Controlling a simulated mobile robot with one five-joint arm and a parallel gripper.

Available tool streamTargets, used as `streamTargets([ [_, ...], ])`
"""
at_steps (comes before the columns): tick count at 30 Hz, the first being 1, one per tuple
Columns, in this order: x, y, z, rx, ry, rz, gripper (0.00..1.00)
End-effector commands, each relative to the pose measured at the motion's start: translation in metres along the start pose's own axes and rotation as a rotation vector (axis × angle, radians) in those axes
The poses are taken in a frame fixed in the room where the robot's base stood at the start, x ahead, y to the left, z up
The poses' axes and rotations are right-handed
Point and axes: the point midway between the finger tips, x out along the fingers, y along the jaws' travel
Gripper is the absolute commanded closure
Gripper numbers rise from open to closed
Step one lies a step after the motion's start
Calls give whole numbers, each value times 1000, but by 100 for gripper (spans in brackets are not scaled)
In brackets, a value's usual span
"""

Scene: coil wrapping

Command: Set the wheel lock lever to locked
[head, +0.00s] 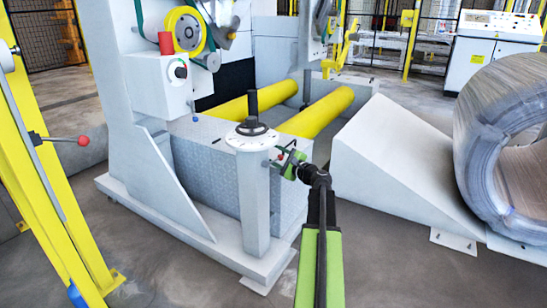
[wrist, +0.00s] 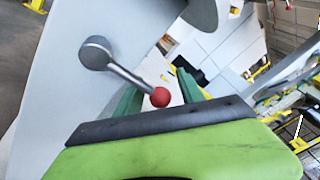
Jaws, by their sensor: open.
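The wheel lock lever (wrist: 130,77) is a grey metal bar with a red ball knob (wrist: 160,97) in the wrist view. It slants down and right from a round hub on a pale grey post. My gripper (wrist: 157,82) is open, its green fingers on either side of the knob; I cannot tell whether either touches it. In the head view my gripper (head: 283,156) is at the right side of the post (head: 254,200), just below its white dial (head: 250,138). The lever is small and partly hidden there.
A black handwheel (head: 252,127) with an upright grip tops the post. Another red-knobbed lever (head: 60,139) is on the yellow frame at left. Yellow rollers (head: 318,112) lie behind, and a white ramp (head: 385,155) and wire coil (head: 495,140) stand at right.

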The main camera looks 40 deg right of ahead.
Motion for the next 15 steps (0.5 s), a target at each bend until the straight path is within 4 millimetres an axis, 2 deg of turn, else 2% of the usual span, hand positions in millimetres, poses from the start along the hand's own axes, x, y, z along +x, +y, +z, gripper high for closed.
streamTargets([
  [4,0,0,0,0,0,0,57],
  [13,0,0,0,0,0,0,96],
  [15,0,0,0,0,0,0,100],
])
